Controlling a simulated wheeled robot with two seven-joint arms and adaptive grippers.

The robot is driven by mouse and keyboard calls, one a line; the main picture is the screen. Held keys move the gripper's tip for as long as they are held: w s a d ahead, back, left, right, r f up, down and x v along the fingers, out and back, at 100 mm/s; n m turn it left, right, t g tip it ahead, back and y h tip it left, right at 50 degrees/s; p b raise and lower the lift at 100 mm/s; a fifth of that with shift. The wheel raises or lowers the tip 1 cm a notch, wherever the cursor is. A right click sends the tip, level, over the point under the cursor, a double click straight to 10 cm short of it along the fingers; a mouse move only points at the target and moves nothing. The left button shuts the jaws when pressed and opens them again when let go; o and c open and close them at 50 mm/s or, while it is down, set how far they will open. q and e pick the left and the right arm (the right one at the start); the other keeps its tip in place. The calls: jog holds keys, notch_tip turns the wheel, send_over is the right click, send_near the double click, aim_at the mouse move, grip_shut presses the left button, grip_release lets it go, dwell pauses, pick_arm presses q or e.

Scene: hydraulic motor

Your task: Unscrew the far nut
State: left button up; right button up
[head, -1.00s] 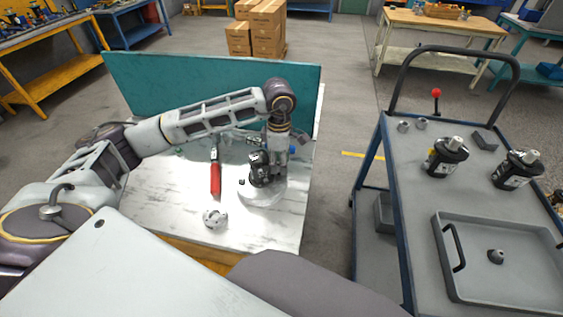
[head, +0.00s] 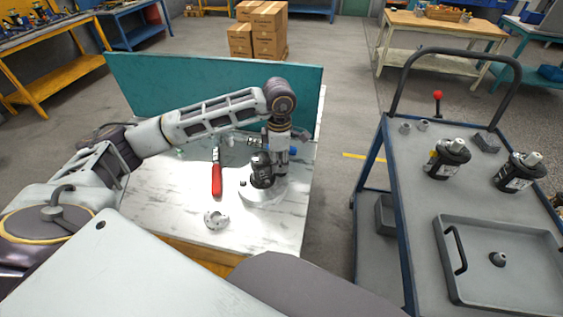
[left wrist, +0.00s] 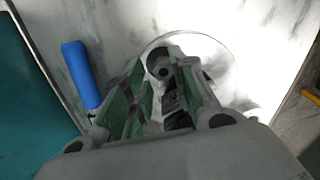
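A dark hydraulic motor (head: 262,172) stands upright on a round pale base (head: 258,191) on the white marbled worktable (head: 150,215). My left gripper (head: 277,172) points down at the motor's right side. In the left wrist view, its two green-padded fingers (left wrist: 163,92) are spread apart. A grey lug with a round hole (left wrist: 161,67) and part of the dark motor (left wrist: 173,98) show between them. I cannot make out the far nut; the fingers and wrist hide that part, and I cannot tell whether they touch anything. My right gripper is not in view.
A red-handled tool (head: 216,180) and a grey round flange (head: 215,220) lie on the worktable. A blue handle (left wrist: 81,73) lies near the gripper. A teal panel (head: 215,92) closes the back. At right, a cart (head: 405,200) carries two more motors and a tray (head: 447,290).

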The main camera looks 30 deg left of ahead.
pick_arm(q)
jog(key=shift+s+a+f, duration=0.15)
jog(key=shift+a+f, duration=0.1)
jog(key=shift+f, duration=0.1)
jog(key=shift+s+d+f, duration=0.1)
jog(key=shift+s+d, duration=0.05)
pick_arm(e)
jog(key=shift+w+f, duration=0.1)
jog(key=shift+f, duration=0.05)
pick_arm(q)
jog(key=shift+s+d, duration=0.1)
dwell(0.4)
jog(key=shift+b, duration=0.3)
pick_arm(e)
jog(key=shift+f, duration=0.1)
pick_arm(q)
jog(key=shift+m+b, duration=0.6)
jog(key=shift+m, duration=0.2)
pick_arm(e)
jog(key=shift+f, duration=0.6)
